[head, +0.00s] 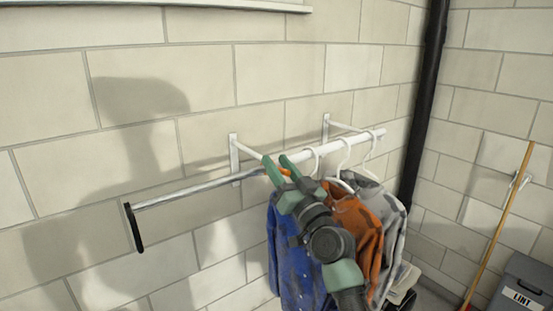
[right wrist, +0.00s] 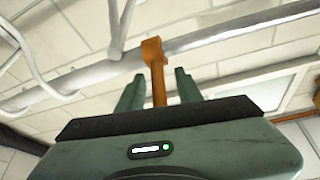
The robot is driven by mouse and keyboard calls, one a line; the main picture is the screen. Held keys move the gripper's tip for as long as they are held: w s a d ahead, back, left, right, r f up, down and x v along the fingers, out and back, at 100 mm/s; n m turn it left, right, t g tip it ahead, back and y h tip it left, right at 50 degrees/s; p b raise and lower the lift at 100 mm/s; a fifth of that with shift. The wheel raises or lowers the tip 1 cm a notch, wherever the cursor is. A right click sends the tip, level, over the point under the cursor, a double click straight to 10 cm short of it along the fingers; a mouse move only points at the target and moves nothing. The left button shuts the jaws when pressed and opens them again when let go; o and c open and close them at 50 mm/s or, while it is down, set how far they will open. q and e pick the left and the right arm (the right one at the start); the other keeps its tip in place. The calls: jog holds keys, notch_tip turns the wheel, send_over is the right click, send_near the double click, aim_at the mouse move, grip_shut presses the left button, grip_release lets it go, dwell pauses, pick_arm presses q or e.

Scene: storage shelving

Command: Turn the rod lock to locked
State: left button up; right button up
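The rod lock is a small orange lever (right wrist: 156,68) on the clothes rod. In the right wrist view it hangs from a collar on the rod and reaches down between my fingers, with gaps on both sides. In the head view only a bit of the orange lever (head: 286,172) shows beside the fingers. My right gripper (head: 276,157) is open at the rod, its green fingers on either side of the lever. The rod has a thick white tube (head: 358,141) and a thinner metal section (head: 190,188) drawn out to the left. My left gripper is not in view.
Blue (head: 287,255), orange (head: 371,232) and grey (head: 394,225) garments hang on white hangers (head: 345,152) close to my right arm. A black end piece (head: 134,228) caps the rod's left end. Wall brackets (head: 234,153) hold the rod. A dark pipe (head: 424,100) stands right.

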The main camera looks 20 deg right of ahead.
jog(key=shift+w+r, duration=0.1)
jog(key=shift+w, duration=0.15)
grip_shut()
dwell(1.4)
